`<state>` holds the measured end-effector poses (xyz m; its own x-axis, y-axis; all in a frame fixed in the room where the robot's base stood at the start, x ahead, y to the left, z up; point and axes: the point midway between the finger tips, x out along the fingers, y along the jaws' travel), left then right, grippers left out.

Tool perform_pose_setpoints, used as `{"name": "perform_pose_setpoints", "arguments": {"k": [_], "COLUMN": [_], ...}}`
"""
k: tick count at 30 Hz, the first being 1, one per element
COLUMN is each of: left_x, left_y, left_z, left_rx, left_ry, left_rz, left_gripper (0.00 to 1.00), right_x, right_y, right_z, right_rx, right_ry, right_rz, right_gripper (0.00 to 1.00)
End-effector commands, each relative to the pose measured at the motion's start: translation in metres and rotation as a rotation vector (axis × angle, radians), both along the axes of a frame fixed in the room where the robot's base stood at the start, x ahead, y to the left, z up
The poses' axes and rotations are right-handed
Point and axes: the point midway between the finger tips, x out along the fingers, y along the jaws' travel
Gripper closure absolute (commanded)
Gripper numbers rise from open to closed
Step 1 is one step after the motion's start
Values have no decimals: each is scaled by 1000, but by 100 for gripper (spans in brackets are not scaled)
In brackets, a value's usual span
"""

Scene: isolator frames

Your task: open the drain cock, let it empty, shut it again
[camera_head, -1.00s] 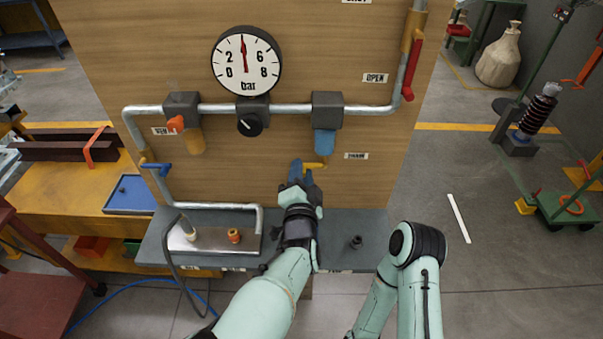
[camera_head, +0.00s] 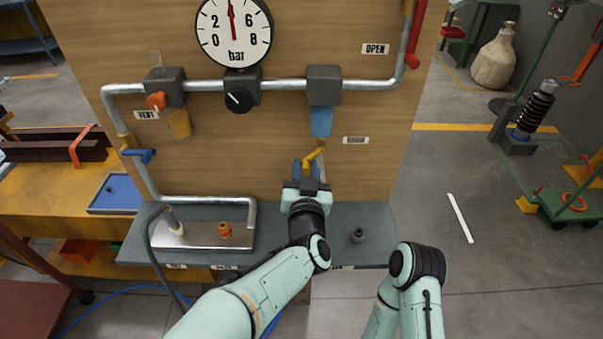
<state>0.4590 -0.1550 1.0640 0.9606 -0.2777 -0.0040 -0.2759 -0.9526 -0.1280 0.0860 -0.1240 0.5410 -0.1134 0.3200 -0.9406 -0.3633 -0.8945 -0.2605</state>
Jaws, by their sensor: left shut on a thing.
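The drain cock has a yellow handle (camera_head: 314,156) below the blue bowl (camera_head: 321,122) of the right-hand grey unit (camera_head: 323,86) on the wooden panel. My left gripper (camera_head: 309,168) is shut on the yellow handle, its fingers reaching up to it from below. The handle slants, lower at its left end. The gripper and wrist hide part of the handle and the outlet under it. I cannot make out any liquid level in the bowl. My right arm shows at the lower right, but its gripper is not in view.
The gauge (camera_head: 234,30) reads near the top, between 2 and 6. A grey shelf (camera_head: 360,215) runs below the panel, with a dark fitting (camera_head: 357,235), a metal plate (camera_head: 200,238) and an orange fitting (camera_head: 225,230). A red lever (camera_head: 416,36) is at upper right.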

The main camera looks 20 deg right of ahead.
Motion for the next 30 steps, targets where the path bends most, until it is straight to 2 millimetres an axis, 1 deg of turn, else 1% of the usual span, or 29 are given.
{"name": "perform_pose_setpoints", "arguments": {"k": [1,3,15,24,30], "left_x": [1,1,-4,-6,-7], "left_y": [0,-2,-18,-26,-28], "left_z": [3,1,-5,-6,-5], "left_rx": [-56,-120,-463,-636,-693], "left_ry": [0,18,115,165,182], "left_rz": [6,6,7,7,8], "left_gripper": [100,100,100,100,100], "right_x": [-2,-2,7,10,11], "right_y": [0,0,-1,0,0], "right_z": [-6,-11,-28,-34,-36], "right_rx": [0,-1,-6,-7,-8], "right_ry": [2,2,-33,-46,-51], "right_rz": [0,0,-9,-11,-11], "right_gripper": [57,57,57,57,57]}}
